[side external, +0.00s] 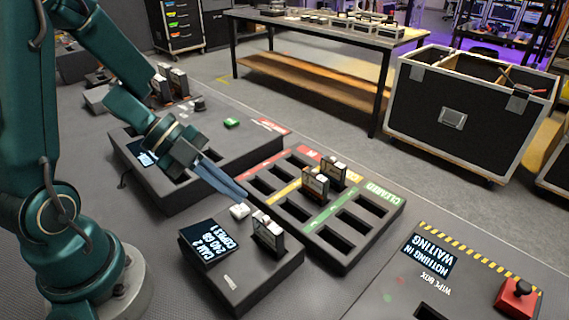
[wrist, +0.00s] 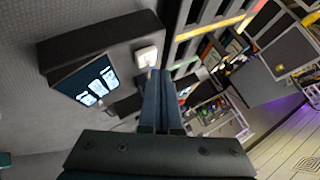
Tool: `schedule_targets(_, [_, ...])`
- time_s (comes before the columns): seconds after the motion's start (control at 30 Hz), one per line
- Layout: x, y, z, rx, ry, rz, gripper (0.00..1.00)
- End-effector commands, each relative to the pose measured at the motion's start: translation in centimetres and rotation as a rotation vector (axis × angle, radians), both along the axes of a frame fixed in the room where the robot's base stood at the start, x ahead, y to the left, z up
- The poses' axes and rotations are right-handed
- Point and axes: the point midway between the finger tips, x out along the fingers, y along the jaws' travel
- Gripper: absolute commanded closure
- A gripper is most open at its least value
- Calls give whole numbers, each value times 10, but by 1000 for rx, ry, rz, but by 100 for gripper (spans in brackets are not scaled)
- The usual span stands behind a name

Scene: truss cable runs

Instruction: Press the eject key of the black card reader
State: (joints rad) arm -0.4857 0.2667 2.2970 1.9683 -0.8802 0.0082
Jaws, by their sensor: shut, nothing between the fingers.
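The black card reader (side external: 240,275) stands in the front middle of the side external view. Its tilted screen (side external: 211,243) reads "CAM 2, 240 GB, COPIES 1", and a card (side external: 268,233) stands upright in it. A small white key (side external: 239,211) is at its far edge; it also shows in the wrist view (wrist: 146,56). My gripper (side external: 243,196) is shut and empty, its fingers slanting down with the tips right beside the white key. In the wrist view the tips (wrist: 160,72) are just below and right of the key. I cannot tell whether they touch it.
A sorting tray (side external: 335,258) with red, yellow and green rows holds two upright cards, right behind the reader. Another dark box (side external: 190,195) with a screen lies under my arm.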

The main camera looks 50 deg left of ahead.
Motion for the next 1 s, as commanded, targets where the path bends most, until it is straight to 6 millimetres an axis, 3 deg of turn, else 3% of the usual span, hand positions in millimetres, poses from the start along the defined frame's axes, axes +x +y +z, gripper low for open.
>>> schedule_targets(1.0, [0,0,-13,-2,1,1,100])
